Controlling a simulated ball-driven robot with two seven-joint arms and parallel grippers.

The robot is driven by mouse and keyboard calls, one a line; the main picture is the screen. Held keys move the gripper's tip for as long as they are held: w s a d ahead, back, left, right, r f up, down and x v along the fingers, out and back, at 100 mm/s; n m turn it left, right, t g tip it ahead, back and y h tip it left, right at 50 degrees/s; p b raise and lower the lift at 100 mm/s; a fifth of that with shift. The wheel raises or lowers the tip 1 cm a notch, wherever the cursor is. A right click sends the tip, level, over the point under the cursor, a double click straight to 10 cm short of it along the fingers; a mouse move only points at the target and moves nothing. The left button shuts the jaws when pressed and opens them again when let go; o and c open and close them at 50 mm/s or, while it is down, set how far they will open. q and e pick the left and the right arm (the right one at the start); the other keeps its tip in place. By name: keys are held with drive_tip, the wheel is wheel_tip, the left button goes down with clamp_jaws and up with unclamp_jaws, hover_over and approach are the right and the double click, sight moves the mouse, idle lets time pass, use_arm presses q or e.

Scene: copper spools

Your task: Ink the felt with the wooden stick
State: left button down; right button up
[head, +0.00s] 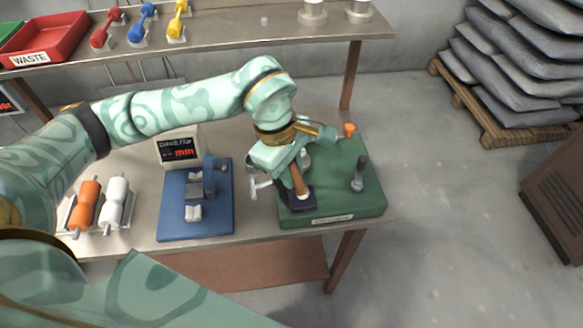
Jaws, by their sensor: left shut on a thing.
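My left gripper (293,166) is over the green base (333,207) on the bench, shut on the brown wooden stick (299,182). The stick is tilted, and its pale lower end is at a small black square pad (296,203) near the base's front left. I cannot tell whether that end touches the pad, or which part is the felt. The stick's upper part is hidden by the gripper. My right gripper is not in view.
A dark upright post (359,175) and an orange piece (349,130) stand on the green base. To the left are a blue fixture (222,221), a small display (179,147) and orange (86,203) and white (114,202) spools. A shelf (260,51) runs behind.

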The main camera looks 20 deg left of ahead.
sight(296, 169)
use_arm(q)
drive_tip(key=shift+f, duration=0.45)
idle(1.1)
drive_tip(key=p+v, duration=0.2)
drive_tip(key=v, duration=0.1)
drive_tip(key=d+p+v, duration=0.1)
drive_tip(key=p+v, duration=0.2)
drive_tip(key=v, duration=0.1)
drive_tip(key=shift+w+d+r, duration=0.1)
drive_tip(key=shift+d+r, duration=0.05)
drive_tip(key=shift+d, duration=0.05)
idle(0.4)
idle(0.5)
